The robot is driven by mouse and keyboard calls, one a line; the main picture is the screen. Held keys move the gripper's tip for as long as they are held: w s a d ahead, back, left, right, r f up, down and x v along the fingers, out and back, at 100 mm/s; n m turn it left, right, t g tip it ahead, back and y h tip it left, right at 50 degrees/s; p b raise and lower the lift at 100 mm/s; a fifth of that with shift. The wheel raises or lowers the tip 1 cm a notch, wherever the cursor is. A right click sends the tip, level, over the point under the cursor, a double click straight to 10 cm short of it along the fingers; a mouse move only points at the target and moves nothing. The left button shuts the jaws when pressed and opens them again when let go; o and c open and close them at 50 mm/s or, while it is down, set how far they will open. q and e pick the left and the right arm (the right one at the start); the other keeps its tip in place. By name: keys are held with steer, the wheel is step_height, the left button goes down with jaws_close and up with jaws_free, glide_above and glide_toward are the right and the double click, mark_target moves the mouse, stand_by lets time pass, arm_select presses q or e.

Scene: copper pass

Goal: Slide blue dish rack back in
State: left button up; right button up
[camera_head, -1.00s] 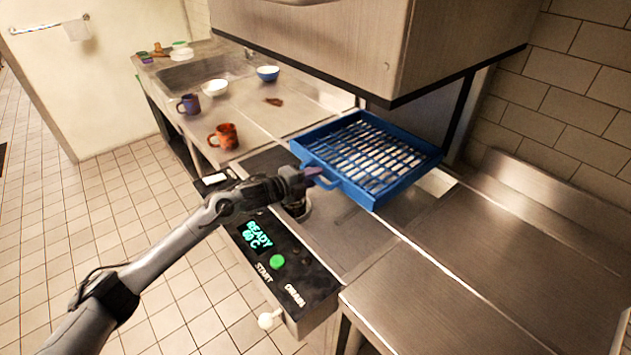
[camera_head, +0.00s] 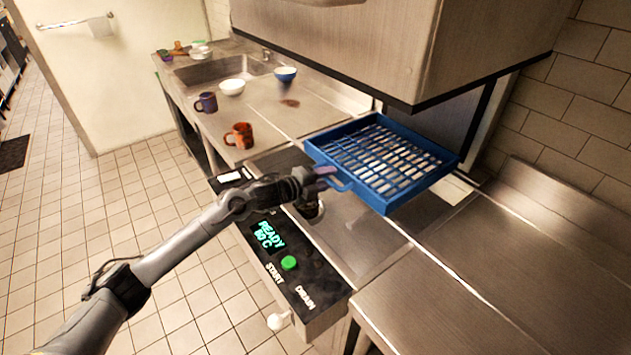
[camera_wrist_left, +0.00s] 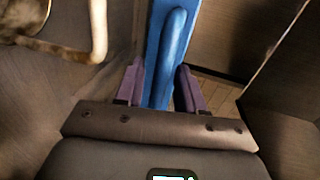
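The blue dish rack (camera_head: 388,160) is a shallow square tray with a slatted floor. It sits under the raised steel hood in the head view, with its handle (camera_head: 340,186) on the front left side. My left gripper (camera_head: 325,172) is at that handle. In the left wrist view the blue handle (camera_wrist_left: 172,45) runs between the two purple fingers (camera_wrist_left: 161,85), which flank it closely on both sides; the gripper looks shut on it. My right gripper is not in view.
The steel hood (camera_head: 480,50) overhangs the rack's back edge. The right counter (camera_head: 510,275) is bare. The left counter holds an orange mug (camera_head: 240,136), a purple mug (camera_head: 206,102), a white bowl (camera_head: 232,87) and a blue bowl (camera_head: 286,74).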

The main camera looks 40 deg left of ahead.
arm_select(q)
steer(key=b+v, duration=0.2)
steer(key=v, duration=0.8)
steer(key=shift+s, duration=0.3)
